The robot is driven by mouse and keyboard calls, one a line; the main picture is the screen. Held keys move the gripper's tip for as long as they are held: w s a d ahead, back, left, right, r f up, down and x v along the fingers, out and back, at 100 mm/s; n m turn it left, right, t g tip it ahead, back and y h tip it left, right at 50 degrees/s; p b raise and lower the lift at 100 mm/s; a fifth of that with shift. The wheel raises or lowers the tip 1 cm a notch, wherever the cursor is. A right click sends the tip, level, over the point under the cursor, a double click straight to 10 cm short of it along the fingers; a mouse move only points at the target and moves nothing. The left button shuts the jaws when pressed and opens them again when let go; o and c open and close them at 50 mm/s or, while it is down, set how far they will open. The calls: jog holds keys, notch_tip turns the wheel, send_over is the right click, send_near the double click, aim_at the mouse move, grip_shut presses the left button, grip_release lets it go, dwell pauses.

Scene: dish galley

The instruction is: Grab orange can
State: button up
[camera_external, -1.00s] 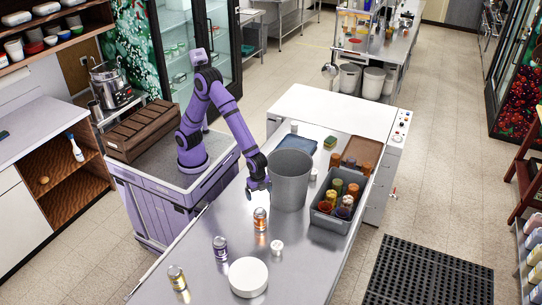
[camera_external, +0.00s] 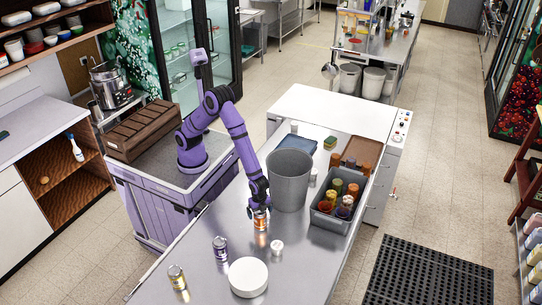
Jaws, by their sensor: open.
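The orange can (camera_external: 261,222) stands upright on the steel counter, left of the grey bin and in front of it. My gripper (camera_external: 259,208) points down at the top of the can, with its fingers at the can's upper part. The jaws are open. The can's top is hidden by the gripper, and I cannot tell whether the fingers touch it.
A tall grey bin (camera_external: 290,181) stands close to the right of my gripper. A grey tub (camera_external: 324,218) of jars is further right. A small white jar (camera_external: 277,247), a round white container (camera_external: 248,278), a purple can (camera_external: 220,248) and a yellow can (camera_external: 177,278) stand nearer the camera.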

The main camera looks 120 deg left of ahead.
notch_tip(320, 180, down, 4)
jog(key=shift+r, duration=0.2)
jog(key=shift+c, duration=0.4)
jog(key=c, duration=1.2)
jog(key=shift+c, duration=0.2)
jog(key=shift+r, duration=0.15)
